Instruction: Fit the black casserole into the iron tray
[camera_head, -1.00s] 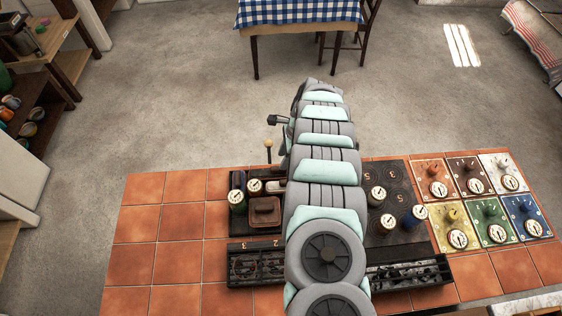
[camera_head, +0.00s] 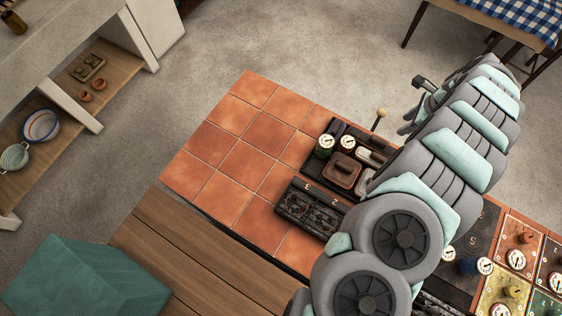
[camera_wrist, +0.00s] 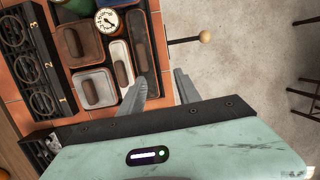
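A dark tray (camera_wrist: 131,105), likely the iron tray, sits on the tiles and holds several lidded dishes and jars. In the wrist view a dark brown lidded dish (camera_wrist: 78,45), a rust-rimmed dish (camera_wrist: 95,75) and a pale narrow dish (camera_wrist: 113,52) lie in it, with a dark narrow piece (camera_wrist: 139,42) at its edge. I cannot tell which piece, if any, is the black casserole. My gripper (camera_wrist: 166,84) is open with nothing seen between its fingers; the left finger overlaps the tray's edge in the picture.
A ring burner unit (camera_head: 311,207) lies in front of the tray. A rod with a wooden knob (camera_wrist: 205,37) sticks out behind it. Dial boxes (camera_head: 518,258) stand at the right. Bare tiles (camera_head: 240,150) lie left. A wooden counter and green block (camera_head: 85,285) are nearer.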

